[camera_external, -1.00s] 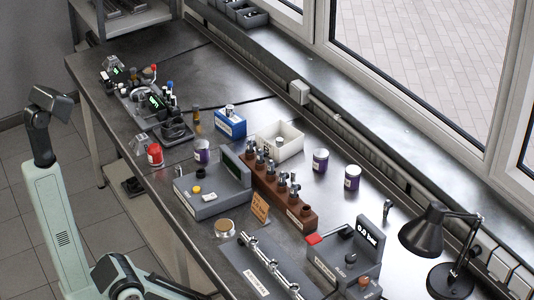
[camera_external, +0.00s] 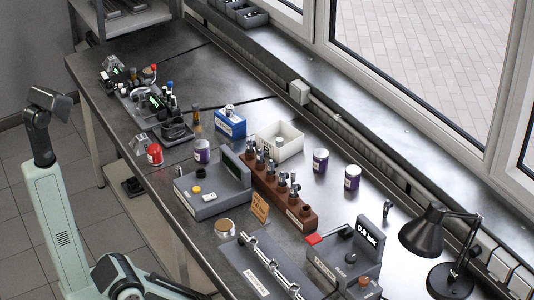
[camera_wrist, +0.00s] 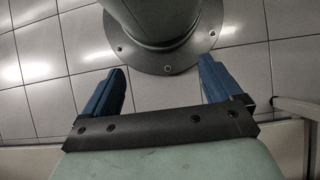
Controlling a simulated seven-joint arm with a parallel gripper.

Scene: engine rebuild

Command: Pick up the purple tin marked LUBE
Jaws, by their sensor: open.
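Three purple tins with white bands stand on the workbench in the external view. The second tin (camera_external: 320,160) and the third tin (camera_external: 352,177) stand close together towards the window side, right of the white bin. Their lettering is too small to read, so I cannot tell which is marked LUBE. My gripper (camera_wrist: 163,66) is open and empty in the wrist view, its blue fingers wide apart over the floor and my base. It is far from the tins, off the bench's left side.
A brown block (camera_external: 264,186) with several upright parts stands between the grey box (camera_external: 210,197) and the two right tins. A white bin (camera_external: 290,150), blue box (camera_external: 230,126), red can (camera_external: 155,154) and black lamp (camera_external: 424,234) also stand there.

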